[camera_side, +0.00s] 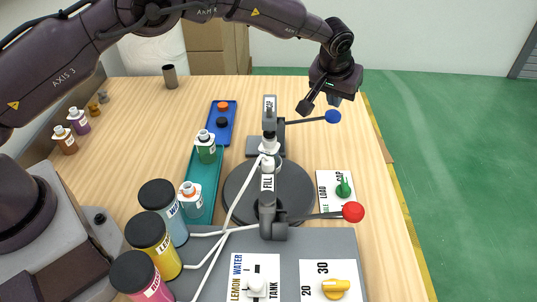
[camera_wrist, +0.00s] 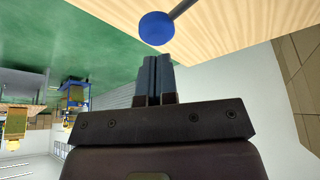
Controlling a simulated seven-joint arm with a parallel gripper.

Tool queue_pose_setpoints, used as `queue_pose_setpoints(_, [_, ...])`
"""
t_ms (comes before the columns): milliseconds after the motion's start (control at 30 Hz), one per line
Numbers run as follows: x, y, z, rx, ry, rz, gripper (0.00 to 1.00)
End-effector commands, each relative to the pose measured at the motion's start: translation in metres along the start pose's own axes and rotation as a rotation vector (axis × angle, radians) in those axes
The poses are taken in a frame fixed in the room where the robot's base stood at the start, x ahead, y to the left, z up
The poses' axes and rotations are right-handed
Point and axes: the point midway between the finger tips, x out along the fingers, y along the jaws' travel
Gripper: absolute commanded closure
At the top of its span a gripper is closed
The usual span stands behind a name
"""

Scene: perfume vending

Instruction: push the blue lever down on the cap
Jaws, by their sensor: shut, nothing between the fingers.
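The blue lever (camera_side: 333,117) is a blue ball on a dark rod that sticks out to the right from the grey CAP press (camera_side: 270,115). The rod is close to level, slightly raised at the ball end. In the wrist view the blue ball (camera_wrist: 157,28) sits just beyond my fingertips, with a gap between. My gripper (camera_side: 305,107) is shut and empty, up beside the lever at the back right of the table. In the wrist view its fingers (camera_wrist: 156,62) are together. A small bottle (camera_side: 269,146) stands under the CAP press.
Colored tanks (camera_side: 150,240) and white hoses are front left. Table right of the blue lever is clear.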

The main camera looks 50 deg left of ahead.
Motion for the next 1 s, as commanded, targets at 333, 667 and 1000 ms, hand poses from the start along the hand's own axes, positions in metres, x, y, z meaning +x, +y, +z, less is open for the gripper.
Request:
queue_pose_setpoints(333, [0.006, 0.0, 0.003, 0.0, -0.001, -0.001, 1.0])
queue_pose_setpoints(667, [0.015, 0.0, 0.006, 0.0, 0.0, 0.0, 1.0])
queue_pose_setpoints(1000, [0.025, 0.0, 0.01, 0.0, -0.001, -0.001, 1.0])
